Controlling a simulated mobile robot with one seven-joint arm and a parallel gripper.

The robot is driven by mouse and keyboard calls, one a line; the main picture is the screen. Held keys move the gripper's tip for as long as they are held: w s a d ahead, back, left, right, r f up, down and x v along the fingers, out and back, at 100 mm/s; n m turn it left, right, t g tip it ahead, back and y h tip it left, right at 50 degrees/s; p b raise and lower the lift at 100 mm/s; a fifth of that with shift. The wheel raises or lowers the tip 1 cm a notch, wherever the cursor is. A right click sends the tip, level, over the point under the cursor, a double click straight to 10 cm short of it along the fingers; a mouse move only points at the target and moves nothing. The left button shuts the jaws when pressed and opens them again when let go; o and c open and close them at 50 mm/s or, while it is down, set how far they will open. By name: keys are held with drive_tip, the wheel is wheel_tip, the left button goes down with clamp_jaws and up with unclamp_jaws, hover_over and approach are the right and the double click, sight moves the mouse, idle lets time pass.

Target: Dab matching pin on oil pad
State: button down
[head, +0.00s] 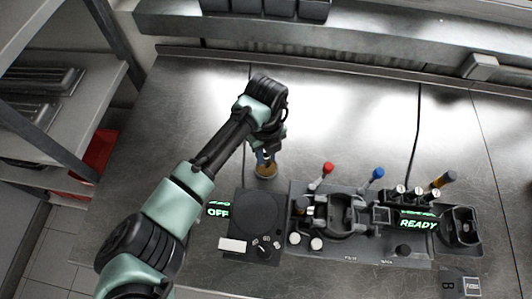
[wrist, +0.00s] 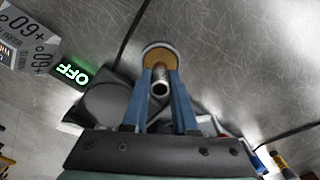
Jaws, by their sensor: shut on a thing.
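My gripper (head: 265,152) points down over the left-middle of the metal bench. In the wrist view its two blue fingers (wrist: 160,78) are shut on a grey hollow metal pin (wrist: 160,89). The pin's open end faces the wrist camera. The oil pad (wrist: 159,53), a round tan pad with a pale rim, lies right at the pin's far end. In the head view the pad (head: 265,172) shows just under the fingertips, and the pin is mostly hidden by the gripper. I cannot tell whether the pin touches the pad.
A dark flat device (head: 256,215) with a green OFF display (head: 218,210) stands just below the pad. To its right is a black fixture (head: 345,213) with red (head: 328,168) and blue (head: 377,174) knobs and a READY display (head: 418,224). The bench behind is clear.

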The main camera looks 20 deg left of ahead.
drive_tip(key=shift+r+p, duration=1.75)
drive_tip(key=shift+r, duration=0.6)
drive_tip(key=shift+f, duration=0.1)
